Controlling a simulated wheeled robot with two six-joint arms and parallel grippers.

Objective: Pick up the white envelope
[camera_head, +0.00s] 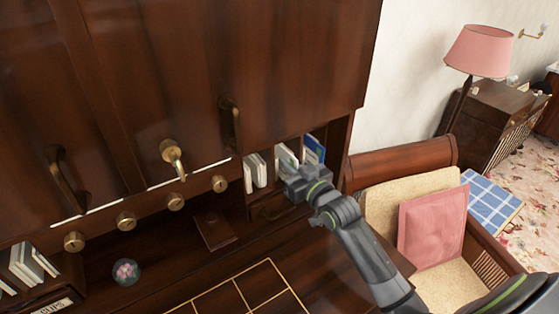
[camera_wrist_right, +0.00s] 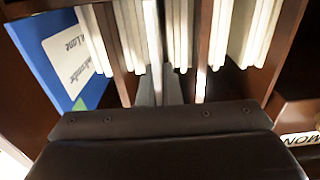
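White envelopes stand upright in the desk's pigeonholes. In the head view, one group (camera_head: 255,172) is left of my right gripper and another (camera_head: 286,158) is just behind it. My right gripper (camera_head: 284,172) reaches into the pigeonhole opening, and its tips are hard to make out. In the right wrist view, a thin white envelope edge (camera_wrist_right: 153,45) lines up between the narrow grey fingers (camera_wrist_right: 158,92). I cannot tell whether the fingers press on it. More white envelopes (camera_wrist_right: 180,35) stand just to the right. My left gripper is out of view.
A blue item (camera_head: 314,149) with white labels stands in the end pigeonhole. Wooden dividers (camera_wrist_right: 204,50) are close beside the fingers. A glass ball (camera_head: 126,271) and a brown booklet (camera_head: 214,230) lie on the desk. An armchair with a pink cushion (camera_head: 432,227) stands at right.

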